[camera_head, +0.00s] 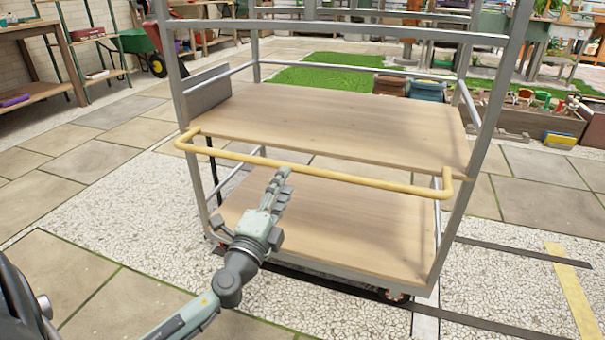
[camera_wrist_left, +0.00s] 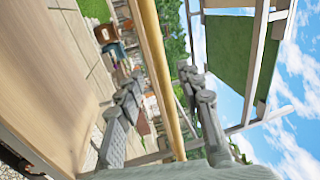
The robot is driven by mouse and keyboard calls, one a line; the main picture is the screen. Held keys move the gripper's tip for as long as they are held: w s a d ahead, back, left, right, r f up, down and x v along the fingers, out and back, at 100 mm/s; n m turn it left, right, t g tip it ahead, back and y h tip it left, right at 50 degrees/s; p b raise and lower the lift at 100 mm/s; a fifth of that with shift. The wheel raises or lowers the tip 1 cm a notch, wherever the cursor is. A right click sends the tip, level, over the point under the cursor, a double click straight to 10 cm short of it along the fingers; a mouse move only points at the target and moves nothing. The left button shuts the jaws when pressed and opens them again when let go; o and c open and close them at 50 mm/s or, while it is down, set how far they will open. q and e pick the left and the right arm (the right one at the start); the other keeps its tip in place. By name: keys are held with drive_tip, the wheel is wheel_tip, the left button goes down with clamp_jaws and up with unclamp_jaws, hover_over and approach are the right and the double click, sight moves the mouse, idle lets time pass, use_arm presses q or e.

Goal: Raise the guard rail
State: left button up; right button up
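The guard rail (camera_head: 330,172) is a yellow bar with bent ends across the front of a grey-framed trolley, hanging out in front of the upper shelf at about its front edge. My left gripper (camera_head: 279,184) is just below the middle-left of the rail, pointing up toward it. In the left wrist view the rail (camera_wrist_left: 157,65) runs lengthwise between the two spread fingers of the left gripper (camera_wrist_left: 160,92). The gripper looks open, with gaps beside the rail. My right gripper is in neither view.
The trolley has a wooden upper shelf (camera_head: 330,125) and lower shelf (camera_head: 340,225), with grey posts (camera_head: 480,120) at its sides. Planter boxes (camera_head: 530,120) stand behind right, a workbench (camera_head: 30,60) at far left. Paving in front is clear.

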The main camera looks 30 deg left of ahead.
use_arm(q)
drive_tip(key=x, duration=0.6)
drive_tip(key=shift+a+p, duration=0.1)
drive_tip(key=shift+p, duration=0.25)
drive_tip(key=shift+c, duration=0.5)
clamp_jaws()
